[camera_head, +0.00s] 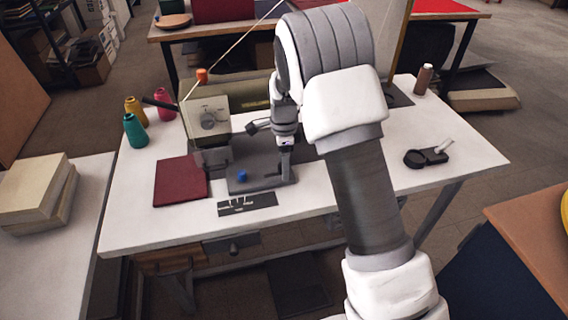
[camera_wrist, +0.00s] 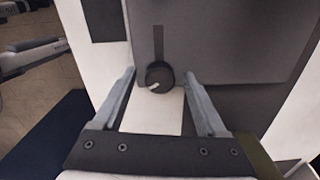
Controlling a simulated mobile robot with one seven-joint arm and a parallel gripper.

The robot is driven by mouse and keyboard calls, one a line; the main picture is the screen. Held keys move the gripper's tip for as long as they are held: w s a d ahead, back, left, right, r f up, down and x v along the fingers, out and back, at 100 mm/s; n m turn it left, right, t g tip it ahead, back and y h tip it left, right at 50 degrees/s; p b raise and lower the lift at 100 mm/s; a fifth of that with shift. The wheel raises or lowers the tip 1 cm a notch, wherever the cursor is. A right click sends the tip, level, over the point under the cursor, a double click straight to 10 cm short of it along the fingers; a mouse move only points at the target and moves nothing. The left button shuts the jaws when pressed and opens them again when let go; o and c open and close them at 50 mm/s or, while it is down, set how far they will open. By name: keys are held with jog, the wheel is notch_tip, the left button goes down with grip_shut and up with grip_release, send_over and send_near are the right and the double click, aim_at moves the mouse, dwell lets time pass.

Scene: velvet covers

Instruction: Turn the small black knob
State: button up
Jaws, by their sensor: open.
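A small round black knob (camera_wrist: 159,76) with a pale pointer mark shows in the wrist view. It sits at the lower edge of a grey panel, below a dark vertical slot. My gripper (camera_wrist: 161,74) is open, with one finger on each side of the knob and a visible gap on both sides. Nothing is held. I cannot tell how far the fingertips are from the panel in depth. In the head view my arm reaches over the table to the right of the sewing machine's head (camera_head: 208,118), and I cannot make out the knob there.
The white table (camera_head: 130,225) holds a dark red cloth (camera_head: 181,181), a teal thread spool (camera_head: 135,131), a yellow spool (camera_head: 135,108), a blue knob-like piece (camera_head: 241,176) and a flat dark plate (camera_head: 247,204). A black item (camera_head: 414,158) lies at right. The front right tabletop is clear.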

grip_shut()
dwell(0.3)
jog(key=n, duration=0.3)
jog(key=shift+n+p, duration=0.3)
jog(key=shift+p, duration=0.1)
jog(key=n, duration=0.3)
jog(key=shift+n, duration=0.3)
jog(key=n, duration=0.3)
jog(key=shift+n+p, duration=0.3)
jog(key=shift+p, duration=0.05)
jog(key=shift+n, duration=2.1)
